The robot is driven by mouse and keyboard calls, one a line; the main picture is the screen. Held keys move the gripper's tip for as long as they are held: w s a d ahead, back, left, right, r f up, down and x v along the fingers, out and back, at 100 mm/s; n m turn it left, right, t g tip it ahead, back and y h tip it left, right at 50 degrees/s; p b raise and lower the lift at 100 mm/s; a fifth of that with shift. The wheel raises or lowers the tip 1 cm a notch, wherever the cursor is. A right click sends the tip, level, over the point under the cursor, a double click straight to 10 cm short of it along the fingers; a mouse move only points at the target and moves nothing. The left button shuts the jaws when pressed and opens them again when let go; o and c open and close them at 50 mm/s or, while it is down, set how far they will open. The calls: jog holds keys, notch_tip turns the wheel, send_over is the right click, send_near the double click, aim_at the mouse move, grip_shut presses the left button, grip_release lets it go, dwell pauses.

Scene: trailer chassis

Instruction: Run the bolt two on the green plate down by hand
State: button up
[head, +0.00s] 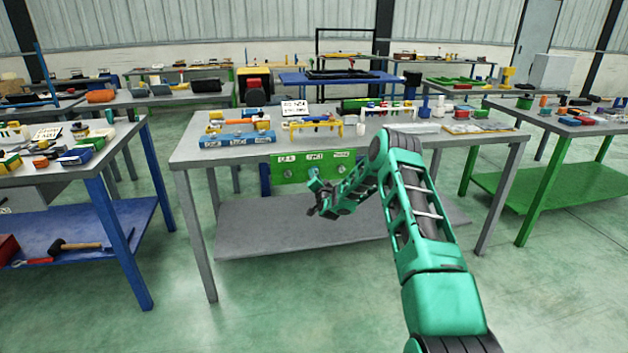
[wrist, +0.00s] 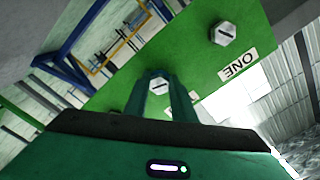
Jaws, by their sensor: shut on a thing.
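The green plate (head: 300,166) hangs upright at the front edge of the grey table, with white labels along its top. In the wrist view the plate (wrist: 205,68) shows tilted and upside down. A slotted hex bolt (wrist: 223,34) sits beside the label ONE (wrist: 238,65). My gripper (head: 315,182) is at the middle of the plate. In the wrist view my gripper (wrist: 159,78) has its two fingers shut around bolt two (wrist: 157,87), whose slotted head shows between them. The label by that bolt is mostly hidden by my fingers. How deep the bolt sits cannot be told.
The grey table (head: 185,152) carries a blue bin (head: 237,139), a yellow rack (head: 318,124) and several small parts. A blue-legged table (head: 140,200) stands to the left and a green-legged one (head: 545,185) to the right. The floor in front is clear.

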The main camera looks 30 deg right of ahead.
jog(key=shift+s+f+m, duration=0.1)
jog(key=shift+s+m, duration=0.05)
jog(key=shift+m, duration=3.75)
jog(key=shift+d, duration=0.1)
jog(key=o, duration=1)
jog(key=shift+c, duration=0.2)
jog(key=shift+o, duration=0.5)
jog(key=v, duration=1)
jog(key=shift+s, duration=0.25)
jog(key=shift+a, duration=0.2)
